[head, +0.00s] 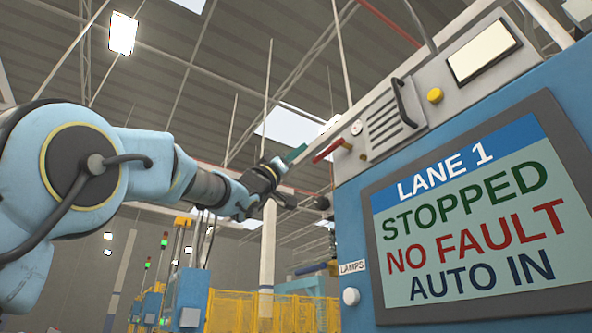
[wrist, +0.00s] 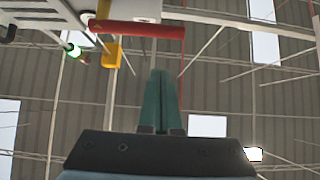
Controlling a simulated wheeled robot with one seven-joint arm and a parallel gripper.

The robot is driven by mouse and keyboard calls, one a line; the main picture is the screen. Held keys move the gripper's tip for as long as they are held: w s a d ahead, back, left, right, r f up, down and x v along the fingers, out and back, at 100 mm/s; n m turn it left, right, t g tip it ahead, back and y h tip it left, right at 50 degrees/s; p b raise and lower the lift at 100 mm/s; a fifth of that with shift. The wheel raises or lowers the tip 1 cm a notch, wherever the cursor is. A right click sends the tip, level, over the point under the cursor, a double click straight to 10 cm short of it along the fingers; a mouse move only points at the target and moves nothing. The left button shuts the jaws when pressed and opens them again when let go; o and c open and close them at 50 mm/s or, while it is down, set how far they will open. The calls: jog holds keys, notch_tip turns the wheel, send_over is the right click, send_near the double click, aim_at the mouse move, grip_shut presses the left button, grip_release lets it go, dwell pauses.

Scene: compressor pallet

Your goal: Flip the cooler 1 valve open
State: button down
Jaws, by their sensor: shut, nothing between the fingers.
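A red lever handle (head: 330,151) sticks out from the left side of the grey panel on top of the blue machine. No label naming cooler 1 is readable on it. My gripper (head: 297,153) has teal fingers and is just left of the handle's free end in the head view. In the wrist view the fingers of my gripper (wrist: 159,73) are together and empty. A small gap shows between fingertips and bar; contact cannot be told.
The blue machine has a screen (head: 465,215) reading LANE 1 STOPPED, NO FAULT, AUTO IN. A black grab handle (head: 404,103) and a yellow button (head: 435,95) are right of the lever. A yellow block (wrist: 112,53) is left of my fingers. Yellow fencing (head: 270,312) stands behind.

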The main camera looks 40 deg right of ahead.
aim_at(328, 152)
jog(key=p+x, duration=0.4)
jog(key=x, duration=0.2)
jog(key=shift+d+f, duration=0.25)
jog(key=shift+f, duration=0.7)
jog(key=shift+d+f, duration=0.25)
jog(key=shift+f, duration=0.65)
jog(key=shift+s+f+n, duration=0.1)
jog(key=shift+n, duration=0.2)
